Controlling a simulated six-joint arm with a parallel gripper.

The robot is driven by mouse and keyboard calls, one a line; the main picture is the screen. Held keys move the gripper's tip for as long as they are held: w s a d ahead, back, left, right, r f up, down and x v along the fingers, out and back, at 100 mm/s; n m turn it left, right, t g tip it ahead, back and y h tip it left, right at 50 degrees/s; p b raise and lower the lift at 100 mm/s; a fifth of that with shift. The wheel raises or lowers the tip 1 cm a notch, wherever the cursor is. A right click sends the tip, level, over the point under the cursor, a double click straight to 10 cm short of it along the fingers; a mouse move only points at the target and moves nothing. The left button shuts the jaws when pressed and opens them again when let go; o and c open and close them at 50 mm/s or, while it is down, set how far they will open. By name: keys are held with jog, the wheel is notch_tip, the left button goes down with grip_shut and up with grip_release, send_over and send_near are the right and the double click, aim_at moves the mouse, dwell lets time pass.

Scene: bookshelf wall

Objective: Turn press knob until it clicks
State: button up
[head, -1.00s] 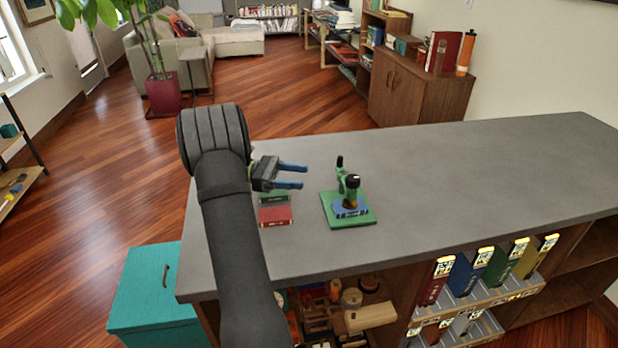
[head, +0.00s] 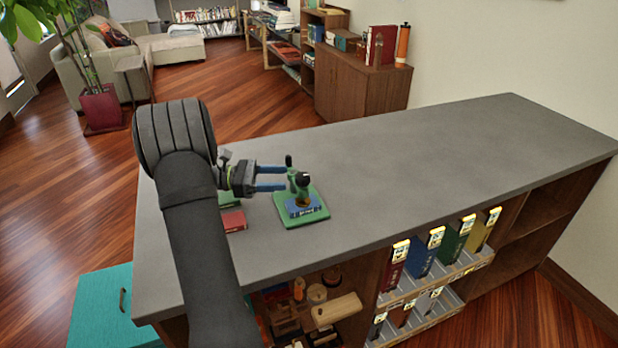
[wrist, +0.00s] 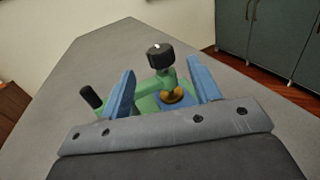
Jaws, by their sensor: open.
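The small green press (head: 299,188) stands upright on a green base with a blue plate, on the grey counter. Its black knob (wrist: 160,55) sits on top of the green body, and a black-tipped lever (wrist: 91,97) sticks out to the left in the wrist view. My gripper (head: 285,178) is open, with its two blue fingers pointing at the press from the left. In the wrist view my gripper (wrist: 160,82) has one finger on each side of the press, with the knob between and beyond the fingertips. I cannot tell whether a finger touches the press.
Red and green books (head: 234,220) lie on the counter (head: 430,140) left of the press. The counter is clear to the right. Shelves below hold upright books (head: 423,252) and wooden items. A teal box (head: 100,305) stands on the floor at left.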

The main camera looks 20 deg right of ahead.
aim_at(303, 179)
jog(key=x, duration=0.9)
jog(key=shift+d, duration=0.15)
jog(key=c, duration=1)
jog(key=shift+s+m+g+y, duration=0.1)
jog(key=shift+m+g+y, duration=0.45)
jog(key=shift+m+g, duration=0.35)
jog(key=shift+s+m+g+y, duration=0.15)
jog(key=shift+m+g+y, duration=0.45)
jog(key=shift+g, duration=0.5)
jog(key=o, duration=1)
